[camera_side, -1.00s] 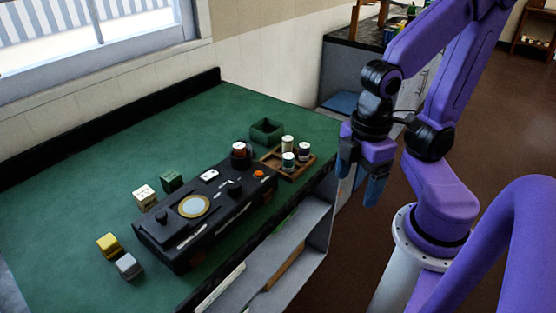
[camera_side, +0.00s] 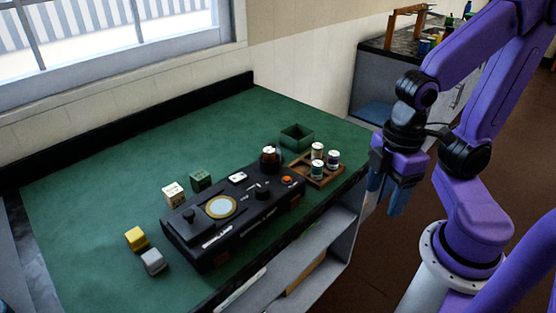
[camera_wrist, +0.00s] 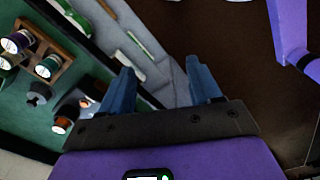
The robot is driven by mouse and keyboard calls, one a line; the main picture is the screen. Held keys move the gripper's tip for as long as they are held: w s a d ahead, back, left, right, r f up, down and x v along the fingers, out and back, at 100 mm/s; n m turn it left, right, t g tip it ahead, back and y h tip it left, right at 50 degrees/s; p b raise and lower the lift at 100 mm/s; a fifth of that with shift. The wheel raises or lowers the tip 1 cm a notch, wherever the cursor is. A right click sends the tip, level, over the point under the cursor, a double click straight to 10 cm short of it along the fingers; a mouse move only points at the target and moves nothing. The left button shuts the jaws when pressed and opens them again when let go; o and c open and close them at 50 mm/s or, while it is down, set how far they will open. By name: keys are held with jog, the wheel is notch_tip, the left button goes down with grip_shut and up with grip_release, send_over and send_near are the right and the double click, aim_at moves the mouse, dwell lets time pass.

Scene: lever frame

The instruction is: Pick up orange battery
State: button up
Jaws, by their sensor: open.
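In the side view a reddish-orange battery with a pale top (camera_side: 269,154) stands upright at the far corner of the black device (camera_side: 208,240). Three more upright batteries stand in a wooden tray (camera_side: 322,182) just right of it: a brownish one (camera_side: 317,151), a dark one (camera_side: 333,160) and a teal one (camera_side: 318,169). Their exact colours are hard to tell. My gripper (camera_side: 384,198) is open and empty, pointing down beyond the table's right edge, apart from all batteries. In the wrist view its blue fingers (camera_wrist: 160,88) are spread, with the tray (camera_wrist: 68,56) at upper left.
The device carries a round dial (camera_side: 221,207), knobs and an orange button (camera_side: 287,180). An open green box (camera_side: 297,136) stands behind the tray. Yellow (camera_side: 136,238), grey (camera_side: 153,262), cream (camera_side: 173,194) and green (camera_side: 201,180) blocks lie around the device. The green table's back is clear.

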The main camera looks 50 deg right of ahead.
jog(key=w+a+r+n, duration=0.15)
jog(key=w+r, duration=0.25)
jog(key=w, duration=0.4)
jog(key=w+a+r+n, duration=0.1)
jog(key=w+a+r, duration=0.25)
jog(key=w, duration=0.55)
jog(key=w+d+r+n, duration=0.1)
jog(key=w+d+r, duration=0.15)
jog(key=w, duration=0.35)
jog(key=w+d+r+n, duration=0.2)
jog(key=w+d, duration=0.1)
jog(key=w, duration=0.4)
send_over(269, 149)
jog(key=f, duration=0.7)
jog(key=s+f, duration=0.1)
jog(key=f, duration=0.3)
jog(key=shift+w+f, duration=0.2)
jog(key=shift+f, duration=1.1)
jog(key=shift+w+f, duration=0.2)
jog(key=shift+f, duration=1.1)
grip_shut()
